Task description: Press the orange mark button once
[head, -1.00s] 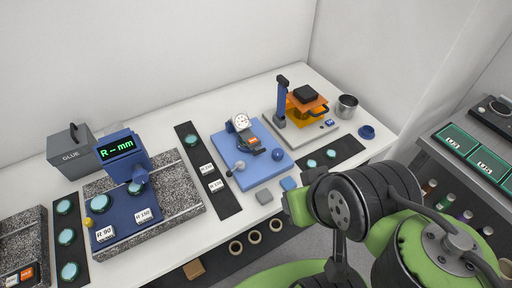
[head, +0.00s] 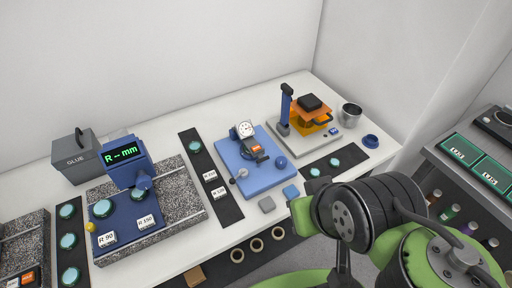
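A small orange button with lettering too small to read (head: 28,277) is at the lower left edge of the head view. It sits beside a dark button on a speckled granite block (head: 30,235) that the frame cuts off. Another small orange patch (head: 257,148) shows on the dial gauge fixture on the blue plate. I cannot tell from the lettering which one is the mark button. My arm, green and black, fills the lower right, well away from the left block.
A blue gauge reading "R-mm" (head: 121,154) stands on a granite slab. A grey GLUE box (head: 73,157), the blue plate (head: 262,178), an orange-topped stand (head: 312,111) and a metal cup (head: 350,115) stand on the white table.

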